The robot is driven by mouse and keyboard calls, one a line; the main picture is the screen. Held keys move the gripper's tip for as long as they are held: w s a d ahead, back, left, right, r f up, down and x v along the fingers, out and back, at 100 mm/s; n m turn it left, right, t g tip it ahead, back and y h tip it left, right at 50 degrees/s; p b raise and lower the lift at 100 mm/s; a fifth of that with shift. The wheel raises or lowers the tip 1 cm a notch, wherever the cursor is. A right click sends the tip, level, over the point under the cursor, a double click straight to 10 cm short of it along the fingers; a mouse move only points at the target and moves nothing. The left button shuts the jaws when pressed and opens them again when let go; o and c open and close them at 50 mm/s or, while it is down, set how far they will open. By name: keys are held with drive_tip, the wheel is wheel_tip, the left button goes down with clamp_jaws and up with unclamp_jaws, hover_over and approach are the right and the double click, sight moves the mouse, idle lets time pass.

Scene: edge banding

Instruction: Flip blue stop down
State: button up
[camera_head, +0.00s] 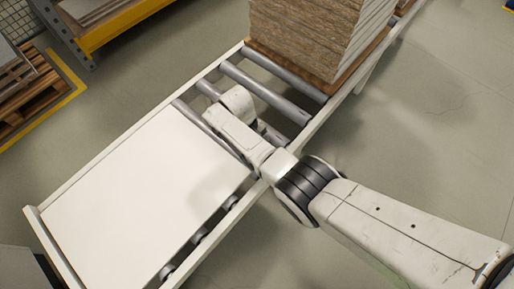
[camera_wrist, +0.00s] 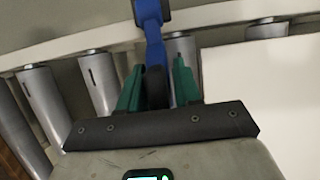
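The blue stop (camera_wrist: 154,36) shows in the wrist view as a blue bar with a black end at the top, crossing the conveyor's side rail. Its lower part runs down between the green fingers of my gripper (camera_wrist: 160,82), beside a dark rounded piece. The fingers stand one on each side of it, close to it. I cannot tell whether they touch it. In the head view my arm's wrist reaches over the conveyor (camera_head: 88,167) and hides the gripper and the stop.
A large white panel (camera_head: 135,195) lies on the near rollers, and it shows at the right in the wrist view (camera_wrist: 265,95). A tall stack of boards (camera_head: 310,35) stands farther along the conveyor. Bare rollers (camera_head: 268,92) lie between them. A pallet (camera_head: 30,90) is at the left.

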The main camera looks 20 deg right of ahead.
drive_tip(key=shift+o, duration=0.7)
drive_tip(key=shift+r, duration=0.1)
drive_tip(key=p+v, duration=0.2)
drive_tip(key=v, duration=0.8)
drive_tip(key=shift+r, duration=0.35)
drive_tip(key=shift+w, duration=0.1)
drive_tip(key=shift+m+t+y, duration=0.5)
drive_tip(key=shift+y, duration=0.1)
drive_tip(key=s+p, duration=0.1)
drive_tip(key=s, duration=0.1)
drive_tip(key=s+d+f+p, duration=0.1)
drive_tip(key=s, duration=0.1)
drive_tip(key=s+d+p, duration=0.1)
drive_tip(key=s, duration=0.1)
drive_tip(key=shift+d+f, duration=0.2)
drive_tip(key=shift+f, duration=0.05)
drive_tip(key=s+d+r+m+t+p, duration=0.1)
drive_tip(key=s+d+r, duration=0.3)
drive_tip(key=s, duration=0.4)
drive_tip(key=s+d+r+m+t+p, duration=0.1)
drive_tip(key=s+d+r+p, duration=0.3)
drive_tip(key=s, duration=0.5)
drive_tip(key=s+d+r+m+t+p, duration=0.1)
drive_tip(key=s+d+r+m+p, duration=0.1)
drive_tip(key=s+r, duration=0.5)
drive_tip(key=s+d+m, duration=0.1)
drive_tip(key=s+d, duration=0.1)
drive_tip(key=shift+d+t+y, duration=0.25)
drive_tip(key=shift+t+y, duration=0.05)
drive_tip(key=shift+t, duration=0.1)
